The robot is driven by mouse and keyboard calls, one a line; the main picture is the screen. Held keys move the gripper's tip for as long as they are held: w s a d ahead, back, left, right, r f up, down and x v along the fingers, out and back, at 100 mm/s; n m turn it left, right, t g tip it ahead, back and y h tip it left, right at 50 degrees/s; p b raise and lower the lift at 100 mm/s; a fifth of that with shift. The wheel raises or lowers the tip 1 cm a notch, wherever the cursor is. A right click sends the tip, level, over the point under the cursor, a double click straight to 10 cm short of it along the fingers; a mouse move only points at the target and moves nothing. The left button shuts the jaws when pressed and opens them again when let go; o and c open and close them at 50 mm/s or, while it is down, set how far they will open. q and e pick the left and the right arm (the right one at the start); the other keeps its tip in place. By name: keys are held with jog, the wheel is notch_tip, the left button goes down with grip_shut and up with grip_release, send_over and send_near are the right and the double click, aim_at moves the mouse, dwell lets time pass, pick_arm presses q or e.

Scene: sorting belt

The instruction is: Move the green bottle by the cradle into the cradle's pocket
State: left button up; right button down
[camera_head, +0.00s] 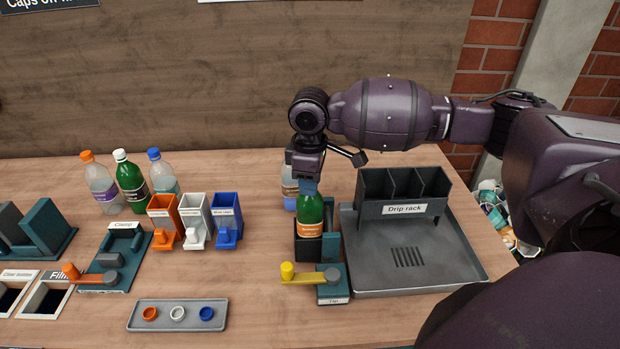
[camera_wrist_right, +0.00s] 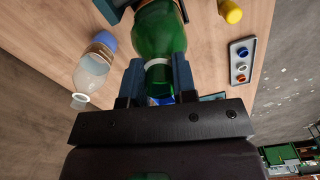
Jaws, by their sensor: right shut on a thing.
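The green bottle (camera_head: 311,213) with an orange label is upright under my right gripper (camera_head: 309,184). The gripper is shut on its neck. In the right wrist view the green bottle (camera_wrist_right: 160,35) runs between the two fingers (camera_wrist_right: 155,80). The cradle (camera_head: 331,290) is dark teal with a yellow-knobbed lever at its front. The bottle's lower end is hidden behind the dark pocket wall (camera_head: 308,249), so it appears to be inside the pocket. I cannot tell whether its base rests on the floor of the pocket. My left gripper is not in view.
A clear bottle (camera_head: 289,186) with a blue lower end stands close behind the cradle. The drip rack (camera_head: 415,278) is just right of it. Coloured bins (camera_head: 194,222), a clamp (camera_head: 121,257), several bottles and a cap tray (camera_head: 178,327) are to the left.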

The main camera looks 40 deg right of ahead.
jog(key=shift+f, duration=0.85)
dwell(0.4)
jog(key=c, duration=0.8)
grip_release()
notch_tip(320, 180, up, 11)
jog(key=shift+f+p, duration=0.1)
jog(key=shift+p, duration=0.3)
